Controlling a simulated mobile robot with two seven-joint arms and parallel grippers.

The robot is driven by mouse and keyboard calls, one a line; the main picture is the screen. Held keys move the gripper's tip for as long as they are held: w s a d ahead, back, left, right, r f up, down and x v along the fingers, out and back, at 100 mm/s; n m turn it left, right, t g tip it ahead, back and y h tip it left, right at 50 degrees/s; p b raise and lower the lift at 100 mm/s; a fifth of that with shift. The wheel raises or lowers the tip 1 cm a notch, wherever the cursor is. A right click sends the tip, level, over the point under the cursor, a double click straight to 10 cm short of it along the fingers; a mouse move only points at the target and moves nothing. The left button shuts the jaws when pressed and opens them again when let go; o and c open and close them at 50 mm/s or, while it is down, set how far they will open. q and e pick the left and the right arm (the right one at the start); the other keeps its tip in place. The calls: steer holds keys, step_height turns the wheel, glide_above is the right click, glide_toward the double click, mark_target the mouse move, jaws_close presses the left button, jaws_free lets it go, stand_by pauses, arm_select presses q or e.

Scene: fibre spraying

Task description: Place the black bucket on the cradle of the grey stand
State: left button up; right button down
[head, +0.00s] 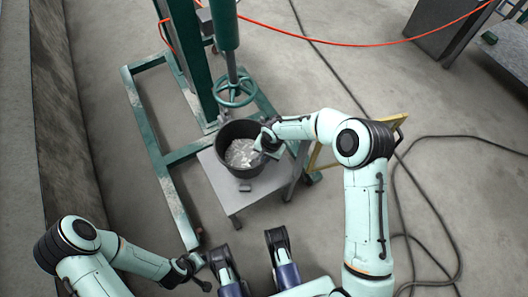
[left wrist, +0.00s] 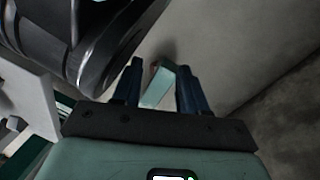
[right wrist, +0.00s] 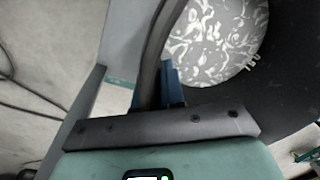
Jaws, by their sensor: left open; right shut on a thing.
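The black bucket (head: 228,165) is upright over the grey stand (head: 218,189), with pale fibre-like material (head: 242,153) inside. I cannot tell whether its base rests on the stand, and any cradle under it is hidden. My right gripper (head: 268,142) is shut on the right side of the bucket's rim. In the right wrist view the fingers (right wrist: 167,88) pinch the wall, and the bucket's dark inside (right wrist: 285,65) fills the right. My left gripper (head: 198,272) is open and empty, low at the left front. Its spread fingers show in the left wrist view (left wrist: 160,88).
A green frame with a handwheel (head: 234,92) and column stands just behind the bucket. Its green floor rails (head: 165,180) run left of the stand. A yellow frame (head: 325,150) is at the right. Cables (head: 415,185) lie on the right floor.

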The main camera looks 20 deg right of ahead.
arm_select(q)
steer(key=shift+s+a+f+g+b, duration=0.1)
steer(key=shift+s+f+g+b, duration=0.2)
steer(key=shift+s+f, duration=0.3)
steer(key=shift+s+a+f+g+b, duration=0.1)
steer(key=shift+s+f+g+b, duration=0.2)
steer(key=shift+s, duration=0.35)
arm_select(e)
steer(key=shift+w+a+f, duration=0.1)
steer(key=shift+f, duration=0.95)
steer(key=shift+w+f, duration=0.1)
steer(key=shift+f, duration=0.9)
arm_select(q)
steer(key=shift+s+f, duration=0.1)
arm_select(e)
steer(key=shift+f, duration=0.1)
steer(key=c, duration=1.7)
jaws_free()
steer(key=shift+s+f, duration=0.15)
steer(key=o, duration=0.5)
steer(key=shift+c, duration=0.2)
arm_select(q)
steer(key=shift+s, duration=0.1)
